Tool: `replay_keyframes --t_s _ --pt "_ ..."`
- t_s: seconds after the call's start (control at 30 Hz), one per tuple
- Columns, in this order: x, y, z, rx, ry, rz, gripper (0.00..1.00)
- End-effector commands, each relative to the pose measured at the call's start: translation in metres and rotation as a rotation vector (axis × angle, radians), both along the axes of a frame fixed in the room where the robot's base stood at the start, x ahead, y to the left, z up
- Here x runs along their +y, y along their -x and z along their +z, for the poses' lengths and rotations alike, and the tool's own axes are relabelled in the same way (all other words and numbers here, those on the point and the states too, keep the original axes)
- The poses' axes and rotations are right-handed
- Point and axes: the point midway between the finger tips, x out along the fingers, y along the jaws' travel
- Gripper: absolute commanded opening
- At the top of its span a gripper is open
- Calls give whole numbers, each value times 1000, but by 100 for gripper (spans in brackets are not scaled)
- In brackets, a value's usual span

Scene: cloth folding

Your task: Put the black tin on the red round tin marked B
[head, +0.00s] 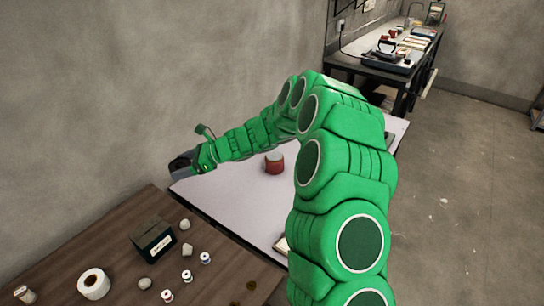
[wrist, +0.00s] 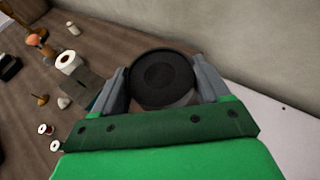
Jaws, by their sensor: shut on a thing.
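The black tin (wrist: 162,76) is round with a dark ringed lid. In the wrist view it sits between the two grey fingers of my gripper (wrist: 160,88), which is shut on it. In the head view my gripper (head: 184,168) is over the far left end of the pale table, near the wall, and the tin there is a small dark shape. A red round tin (head: 275,163) stands upright on the pale table, to the right of my gripper and apart from it. No letter on it can be read.
The pale table (head: 240,205) is mostly bare around the red tin. A brown wooden table (head: 95,250) at the front left holds a dark green box (head: 153,241), a white roll (head: 94,284) and several small spools and stones. A grey wall stands close behind my gripper.

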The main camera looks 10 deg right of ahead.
Motion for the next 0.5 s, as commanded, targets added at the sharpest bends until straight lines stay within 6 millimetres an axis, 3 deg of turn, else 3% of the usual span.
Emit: replay_keyframes --t_s 0.2,0.5 --pt "-83 -39 1 0 -3 -218 32" --pt "-202 -70 -5 1 -3 -511 32"
